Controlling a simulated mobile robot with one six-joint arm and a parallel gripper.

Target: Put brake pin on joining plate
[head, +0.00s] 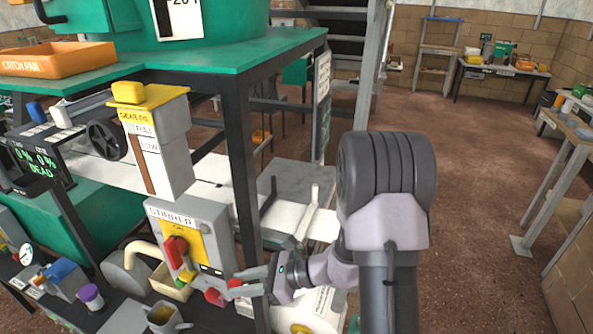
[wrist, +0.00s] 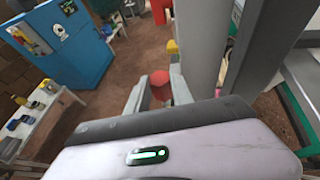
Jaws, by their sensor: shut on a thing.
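My gripper (head: 250,283) is low beside the front post of the green-topped bench, at the right of the grey starter box. In the wrist view, its fingers (wrist: 160,94) are closed on a red, round-topped piece (wrist: 159,80). Red also shows between the fingertips in the head view (head: 235,283). I cannot tell for certain that this piece is the brake pin; its lower part is hidden. No part in either view can be surely told as the joining plate.
The starter box (head: 188,240) has a yellow panel and red handle. A dark bench post (head: 241,170) stands close to my gripper. A lower shelf holds a mug (head: 163,318) and several small parts. Open brown floor (head: 480,180) lies to the right.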

